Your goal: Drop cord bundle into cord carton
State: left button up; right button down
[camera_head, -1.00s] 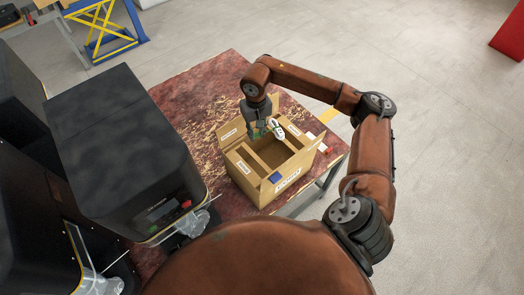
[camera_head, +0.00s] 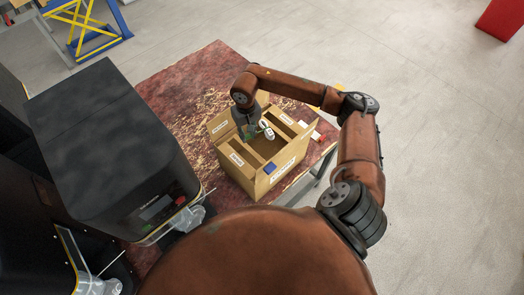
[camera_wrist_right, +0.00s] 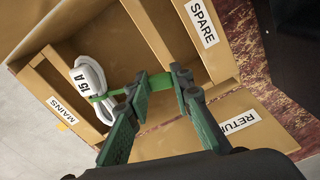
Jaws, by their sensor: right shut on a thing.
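The open cardboard carton (camera_head: 237,175) stands on the table, with dividers and flaps. In the right wrist view its flaps and dividers (camera_wrist_right: 165,145) carry the labels SPARE, MAINS and RETURN. The cord bundle (camera_head: 266,131) is a white coil with a 15 A label and a green strap; it also shows in the right wrist view (camera_wrist_right: 88,80). My right gripper (camera_head: 252,130) is over the carton opening. In the wrist view its fingers (camera_wrist_right: 162,85) are shut on the green strap, and the bundle hangs at the MAINS side. Its exact height above the carton floor is unclear. My left gripper is out of view.
The worn red table (camera_head: 190,75) has free room behind the carton. A black machine (camera_head: 110,130) stands close on the left. A yellow and blue lift (camera_head: 90,25) is far back.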

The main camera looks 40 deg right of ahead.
jog(key=c, duration=1.6)
grip_release()
notch_tip(320, 180, up, 12)
jog(key=shift+r, duration=0.1)
jog(key=shift+s+a, duration=0.1)
jog(key=shift+s, duration=0.05)
